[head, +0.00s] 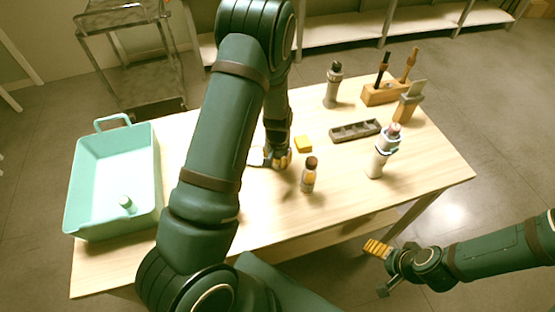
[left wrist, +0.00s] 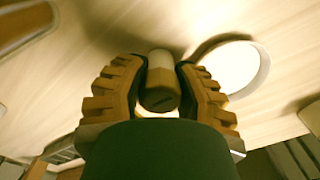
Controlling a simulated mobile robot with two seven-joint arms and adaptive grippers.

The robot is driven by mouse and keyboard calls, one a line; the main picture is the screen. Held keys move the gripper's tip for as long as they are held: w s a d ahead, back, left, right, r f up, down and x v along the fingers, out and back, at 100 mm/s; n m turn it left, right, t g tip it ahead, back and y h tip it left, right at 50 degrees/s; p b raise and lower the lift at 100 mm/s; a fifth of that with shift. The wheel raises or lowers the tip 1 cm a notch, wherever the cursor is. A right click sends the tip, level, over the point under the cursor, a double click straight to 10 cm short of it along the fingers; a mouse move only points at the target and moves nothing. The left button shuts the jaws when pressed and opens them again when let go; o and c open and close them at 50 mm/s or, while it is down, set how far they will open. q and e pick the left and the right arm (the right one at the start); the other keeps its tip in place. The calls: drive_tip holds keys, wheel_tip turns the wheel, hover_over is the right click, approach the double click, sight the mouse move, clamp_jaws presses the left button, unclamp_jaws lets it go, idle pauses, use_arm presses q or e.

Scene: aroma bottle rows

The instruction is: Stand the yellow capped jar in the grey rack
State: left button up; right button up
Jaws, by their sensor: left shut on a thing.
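My left gripper (head: 277,160) is low over the middle of the table. In the left wrist view its fingers (left wrist: 160,95) are shut on a small jar (left wrist: 161,98) with a pale part and a dull yellow-brown end, shaded; I take it as the yellow capped jar. In the head view the jar is mostly hidden by the gripper. The grey rack (head: 355,131), a low dark tray with several compartments in a row, lies right of and behind the gripper and looks empty. My right gripper (head: 377,249) is off the table's front right edge, its opening unclear.
A white round dish (left wrist: 232,68) lies beside the held jar. A white-grey bottle (head: 378,160), grey bottle (head: 332,88) and wooden tool holder (head: 384,95) surround the rack. A teal bin (head: 150,185) is left.

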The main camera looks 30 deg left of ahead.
use_arm(q)
drive_tip(key=shift+f, duration=0.2)
drive_tip(key=o, duration=0.9)
drive_tip(key=shift+o, duration=0.2)
drive_tip(key=shift+r, duration=0.1)
